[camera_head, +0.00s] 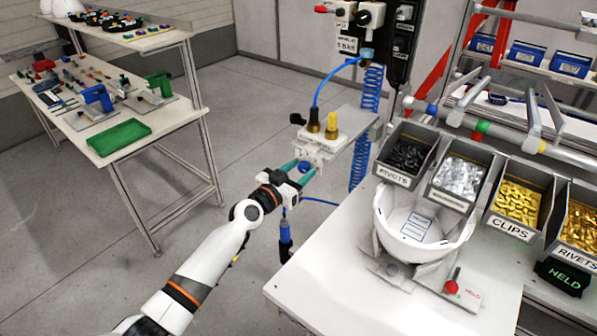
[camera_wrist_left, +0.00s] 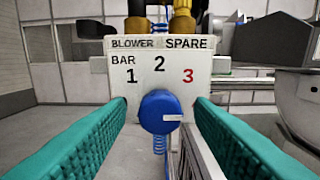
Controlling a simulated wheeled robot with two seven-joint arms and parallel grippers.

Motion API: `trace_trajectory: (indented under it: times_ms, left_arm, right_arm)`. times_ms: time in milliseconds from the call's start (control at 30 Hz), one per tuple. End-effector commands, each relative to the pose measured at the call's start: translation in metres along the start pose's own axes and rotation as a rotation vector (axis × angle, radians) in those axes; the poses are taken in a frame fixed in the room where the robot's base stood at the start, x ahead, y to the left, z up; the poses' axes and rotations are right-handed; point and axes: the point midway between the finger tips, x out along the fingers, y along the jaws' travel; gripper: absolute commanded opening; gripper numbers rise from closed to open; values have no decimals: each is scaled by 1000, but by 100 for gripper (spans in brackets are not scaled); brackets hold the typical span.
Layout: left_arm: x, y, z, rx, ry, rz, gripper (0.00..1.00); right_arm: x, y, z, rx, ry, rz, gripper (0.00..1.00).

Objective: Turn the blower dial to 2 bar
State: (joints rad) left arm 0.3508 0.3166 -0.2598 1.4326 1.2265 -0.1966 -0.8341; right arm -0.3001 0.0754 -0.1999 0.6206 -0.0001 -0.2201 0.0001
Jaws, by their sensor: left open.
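The blower dial (camera_wrist_left: 160,111) is a round blue knob below a white plate (camera_wrist_left: 158,62) marked BLOWER, SPARE and BAR 1, 2, 3. Its white mark lies on its right side and points right, below the red 3, not up at the 2. In the head view the dial (camera_head: 304,167) shows small between the fingers. My left gripper (camera_head: 299,171) is open, its green-padded fingers pointing at the plate. In the left wrist view the fingers (camera_wrist_left: 160,122) stand left and right of the dial with a gap on each side. My right gripper is out of view.
Brass and yellow fittings (camera_head: 330,122) stand above the plate, with a blue hose running up. A coiled blue hose (camera_head: 359,165) hangs beside it. A white bench (camera_head: 330,260) with a helmet shell (camera_head: 425,232) and bins of parts is at right.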

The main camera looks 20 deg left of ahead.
Motion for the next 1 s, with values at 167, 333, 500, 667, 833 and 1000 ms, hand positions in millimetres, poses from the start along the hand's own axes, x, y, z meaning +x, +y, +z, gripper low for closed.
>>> trace_trajectory:
  times_ms: [167,333,500,667,833,1000]
  left_arm:
    - [0,0,0,-1,0,0,45]
    - [0,0,0,-1,0,0,17]
    - [0,0,0,-2,0,0,4]
    - [0,0,0,-22,0,0,4]
    - [0,0,-1,-90,-1,1,4]
    - [0,-1,-2,-210,0,0,4]
  right_arm:
    - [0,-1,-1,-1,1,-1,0]
    - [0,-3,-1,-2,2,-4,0]
    - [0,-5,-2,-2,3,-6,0]
    - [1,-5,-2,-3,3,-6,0]
    - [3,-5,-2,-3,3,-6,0]
    - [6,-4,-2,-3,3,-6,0]
